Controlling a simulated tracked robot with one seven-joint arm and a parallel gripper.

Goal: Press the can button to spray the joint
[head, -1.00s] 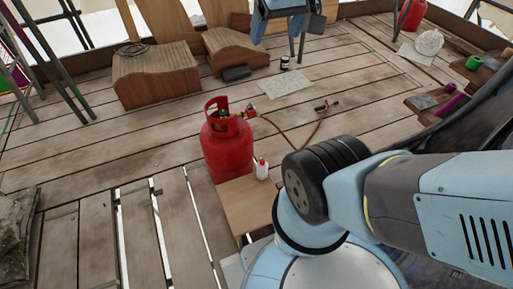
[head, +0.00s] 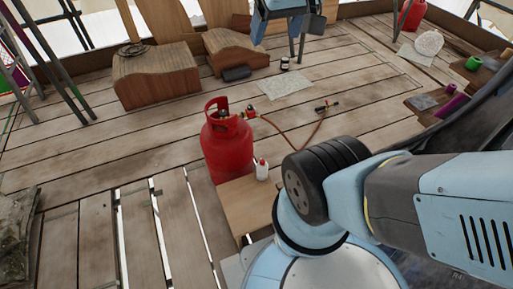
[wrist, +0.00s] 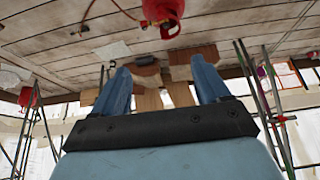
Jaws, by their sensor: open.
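A small white can or bottle with a red top (head: 262,169) stands upright on a wooden board (head: 255,205), close beside the red gas cylinder (head: 228,150). A valve fitting (head: 249,112) sits at the cylinder's upper right, with an orange hose (head: 275,125) running from it; which joint is meant I cannot tell. My gripper (head: 297,46) shows at the top of the head view, well apart from the can. In the wrist view my gripper (wrist: 162,85) has two blue fingers spread wide with nothing between them. The cylinder (wrist: 165,12) also shows there, beyond the fingers; I cannot make out the can.
A torch-like tool (head: 327,106) lies at the hose's far end. A pale sheet (head: 286,88) and a small dark jar (head: 284,63) are behind. Wooden blocks (head: 155,78) stand at the back left. A red container (head: 412,14) stands far right.

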